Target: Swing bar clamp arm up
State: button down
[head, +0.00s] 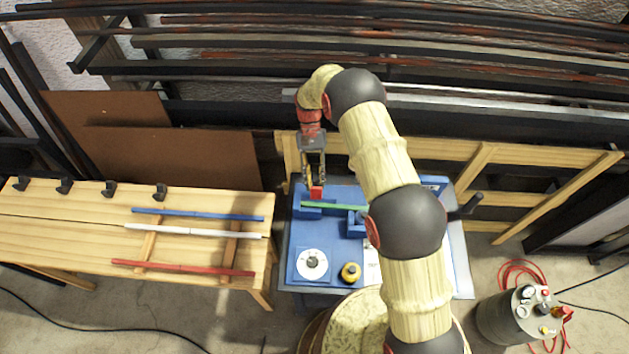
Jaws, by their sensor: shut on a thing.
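My gripper (315,179) points down over the left rear of a blue bench fixture (300,230). Its fingers are shut on a small red piece (317,193), which looks like the end of the bar clamp arm. The rest of the clamp arm is hidden or too small to make out, so I cannot tell its angle. A green lath (333,207) lies across the blue blocks of the fixture, just in front of the red piece. My own arm covers the lath's right end and much of the fixture's right side.
A wooden table (60,232) at left holds blue (197,214), white (192,230) and red (183,268) laths. A dark tank (520,316) stands at right. Metal bars rack behind.

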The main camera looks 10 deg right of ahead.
jog(key=shift+d+f, duration=0.1)
jog(key=shift+d, duration=0.2)
jog(key=c, duration=1.7)
grip_release()
jog(key=shift+o, duration=0.2)
